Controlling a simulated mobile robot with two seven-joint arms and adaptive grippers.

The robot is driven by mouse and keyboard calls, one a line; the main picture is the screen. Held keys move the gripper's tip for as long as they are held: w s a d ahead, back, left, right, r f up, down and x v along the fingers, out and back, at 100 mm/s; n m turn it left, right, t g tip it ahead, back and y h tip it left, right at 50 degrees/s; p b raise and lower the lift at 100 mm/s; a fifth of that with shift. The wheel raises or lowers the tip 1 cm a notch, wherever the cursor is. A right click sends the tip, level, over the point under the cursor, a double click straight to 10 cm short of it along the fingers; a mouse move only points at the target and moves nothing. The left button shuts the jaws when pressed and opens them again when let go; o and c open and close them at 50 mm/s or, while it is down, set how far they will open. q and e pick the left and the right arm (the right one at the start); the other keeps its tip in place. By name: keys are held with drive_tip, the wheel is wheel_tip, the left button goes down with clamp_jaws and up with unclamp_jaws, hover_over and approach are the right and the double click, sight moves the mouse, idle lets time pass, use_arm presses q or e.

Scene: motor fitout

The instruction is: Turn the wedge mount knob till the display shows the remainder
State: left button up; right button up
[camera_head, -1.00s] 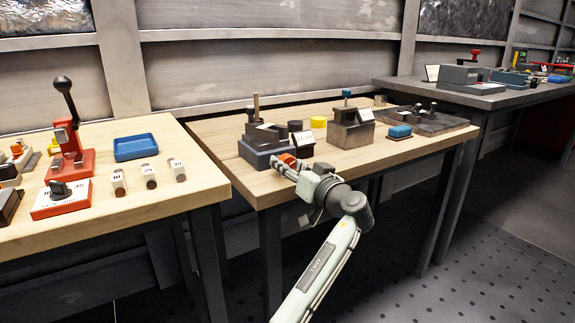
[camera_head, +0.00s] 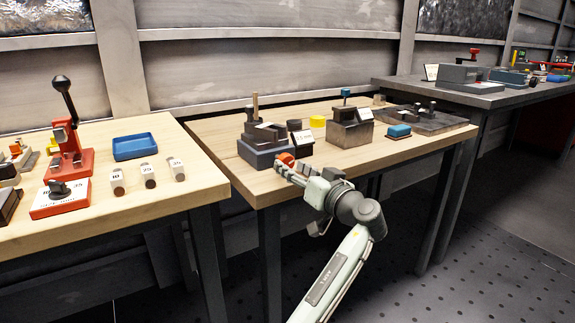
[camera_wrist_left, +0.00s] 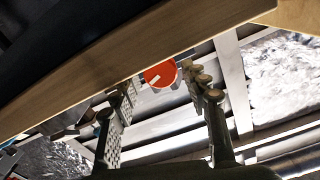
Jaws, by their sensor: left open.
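The wedge mount (camera_head: 262,152) is a dark grey stepped block on the middle wooden table. Its round orange-red knob (camera_head: 286,158) is at the front right of the block. The knob also shows in the left wrist view (camera_wrist_left: 160,74), with a white mark on its face. A small display (camera_head: 303,139) with writing too small to read surely stands beside the mount. My left gripper (camera_head: 282,170) is open in front of the knob. In the left wrist view the knob appears between the fingertips, and I cannot tell whether they touch it. My right gripper is not in view.
A second grey block fixture (camera_head: 350,131), a yellow cylinder (camera_head: 318,121) and a blue-topped piece (camera_head: 398,131) stand to the right. The left table (camera_head: 120,204) holds a red lever press (camera_head: 70,158), a blue tray (camera_head: 135,147) and labelled pieces. Floor in front is free.

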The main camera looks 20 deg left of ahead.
use_arm(q)
drive_tip(key=v, duration=0.9)
